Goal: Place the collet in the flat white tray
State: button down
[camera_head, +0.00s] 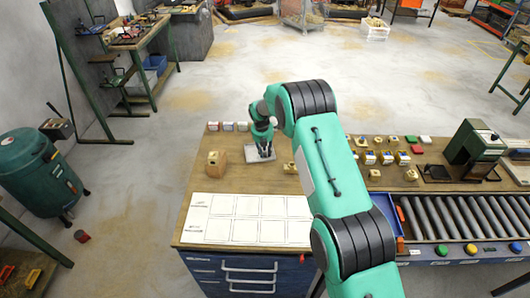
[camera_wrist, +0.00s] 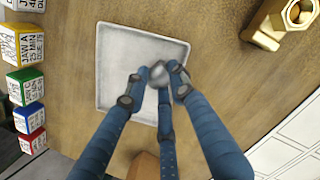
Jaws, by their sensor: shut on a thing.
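The flat white tray (camera_head: 251,157) lies on the wooden bench top, and it also shows in the wrist view (camera_wrist: 118,55). My gripper (camera_head: 265,153) is over the tray. In the wrist view, my gripper's three blue fingers (camera_wrist: 158,80) are closed together on a small grey metal piece, seemingly the collet (camera_wrist: 158,71). The piece appears over the tray's lower right part. I cannot tell whether it touches the tray floor. In the head view the collet is too small to make out.
Labelled cubes (camera_wrist: 26,86) stand left of the tray in the wrist view. A brass fitting (camera_wrist: 282,22) is at upper right. A brown block with a brass part (camera_head: 216,162) stands left of the tray. A white grid sheet (camera_head: 247,218) covers the bench front.

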jog(key=shift+f, duration=0.1)
jog(key=c, duration=1.5)
grip_release()
jog(key=shift+o, duration=0.2)
notch_tip(320, 180, up, 12)
jog(key=s, duration=0.2)
jog(key=shift+a, duration=0.4)
